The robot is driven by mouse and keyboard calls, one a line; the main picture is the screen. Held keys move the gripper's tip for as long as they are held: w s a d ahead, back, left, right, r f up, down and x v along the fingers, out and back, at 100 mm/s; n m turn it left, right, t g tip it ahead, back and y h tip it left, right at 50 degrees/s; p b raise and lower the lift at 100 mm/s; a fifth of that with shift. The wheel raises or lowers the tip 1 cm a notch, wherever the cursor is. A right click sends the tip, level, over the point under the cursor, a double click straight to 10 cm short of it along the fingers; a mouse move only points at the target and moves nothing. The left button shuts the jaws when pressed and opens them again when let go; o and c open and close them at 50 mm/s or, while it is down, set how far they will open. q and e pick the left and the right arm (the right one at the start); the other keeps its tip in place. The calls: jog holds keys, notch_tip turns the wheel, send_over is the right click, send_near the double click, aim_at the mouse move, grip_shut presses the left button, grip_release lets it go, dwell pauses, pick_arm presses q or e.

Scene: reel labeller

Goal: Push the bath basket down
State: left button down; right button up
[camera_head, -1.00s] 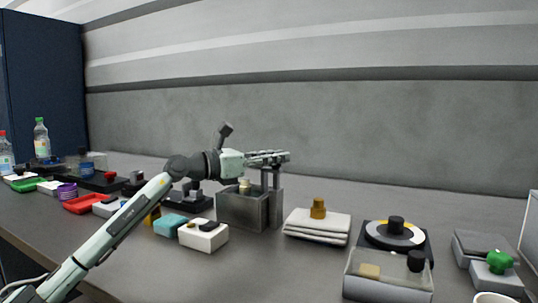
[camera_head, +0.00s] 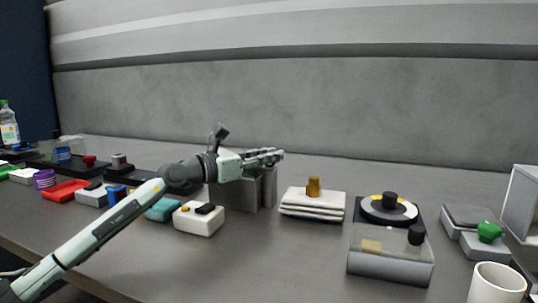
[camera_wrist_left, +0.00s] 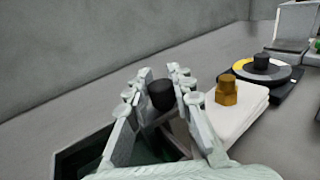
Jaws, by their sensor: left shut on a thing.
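The bath is a grey metal box (camera_head: 238,197) on the bench, left of the folded cloths. My left gripper (camera_head: 281,155) is above it, level and pointing right. In the left wrist view the gripper (camera_wrist_left: 160,72) is shut on a dark round knob (camera_wrist_left: 161,96) between its fingers, which I take as the basket's handle. A grey upright (camera_head: 269,186) stands below the fingers at the bath's right end. The bath's dark opening (camera_wrist_left: 80,158) shows beneath the gripper. The basket itself is hidden by the gripper and bath walls. My right gripper is not in view.
Folded white cloths (camera_head: 312,207) with a brass weight (camera_head: 313,187) lie right of the bath. A reel device (camera_head: 390,268) and a white mug (camera_head: 497,284) stand further right. A white box (camera_head: 199,219) is in front. The wall (camera_head: 300,105) rises behind.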

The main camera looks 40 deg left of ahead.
pick_arm(q)
jog(key=c, duration=1.6)
grip_release()
jog(key=shift+f, duration=0.5)
jog(key=o, duration=0.3)
jog(key=shift+s+r, duration=0.1)
jog(key=shift+r, duration=0.1)
jog(key=v, duration=1.2)
